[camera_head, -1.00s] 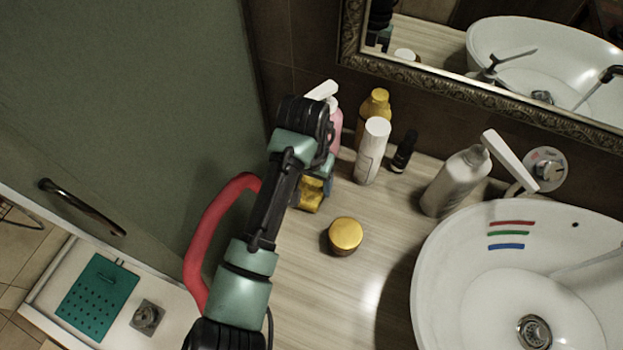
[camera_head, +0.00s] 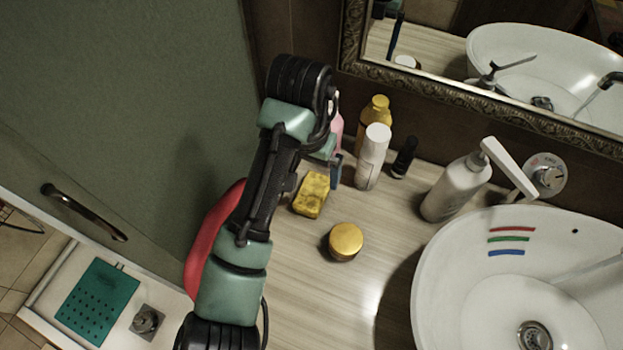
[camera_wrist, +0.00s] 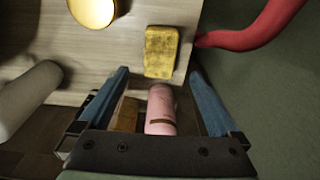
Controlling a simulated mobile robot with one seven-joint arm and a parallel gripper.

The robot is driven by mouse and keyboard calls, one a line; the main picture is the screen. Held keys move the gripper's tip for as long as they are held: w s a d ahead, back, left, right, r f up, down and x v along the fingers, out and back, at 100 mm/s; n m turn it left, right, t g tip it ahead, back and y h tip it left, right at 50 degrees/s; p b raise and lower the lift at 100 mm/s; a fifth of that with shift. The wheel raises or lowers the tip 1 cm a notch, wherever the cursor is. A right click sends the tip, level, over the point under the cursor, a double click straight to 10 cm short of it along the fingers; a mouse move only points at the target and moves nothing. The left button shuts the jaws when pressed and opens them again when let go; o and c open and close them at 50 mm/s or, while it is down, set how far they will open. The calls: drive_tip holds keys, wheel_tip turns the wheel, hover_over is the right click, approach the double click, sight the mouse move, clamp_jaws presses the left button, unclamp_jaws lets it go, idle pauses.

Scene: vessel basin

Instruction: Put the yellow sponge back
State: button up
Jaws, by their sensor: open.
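The yellow sponge (camera_head: 311,195) lies on the wooden counter left of the gold-lidded jar. It also shows in the wrist view (camera_wrist: 161,52), beyond the fingertips and apart from them. My gripper (camera_wrist: 158,82) is open, with its two blue fingers spread and nothing held between them. In the head view my gripper is mostly hidden behind my arm, with a blue finger (camera_head: 335,170) showing behind the sponge. A pink bottle (camera_wrist: 161,108) stands below the gripper, between the fingers in the wrist view.
The gold-lidded jar (camera_head: 345,241) stands near the sponge. A yellow bottle (camera_head: 376,113), white bottle (camera_head: 372,158), black bottle (camera_head: 404,157) and pump dispenser (camera_head: 456,186) line the wall. The basin (camera_head: 430,262) fills the right. A red curved object (camera_head: 211,240) is beside my arm.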

drive_tip(key=shift+s+a+r+p, duration=0.15)
drive_tip(key=shift+r+p, duration=0.1)
drive_tip(key=shift+r, duration=0.75)
drive_tip(key=shift+s+d+r+p, duration=0.1)
drive_tip(key=shift+r+p, duration=0.15)
drive_tip(key=shift+r, duration=0.75)
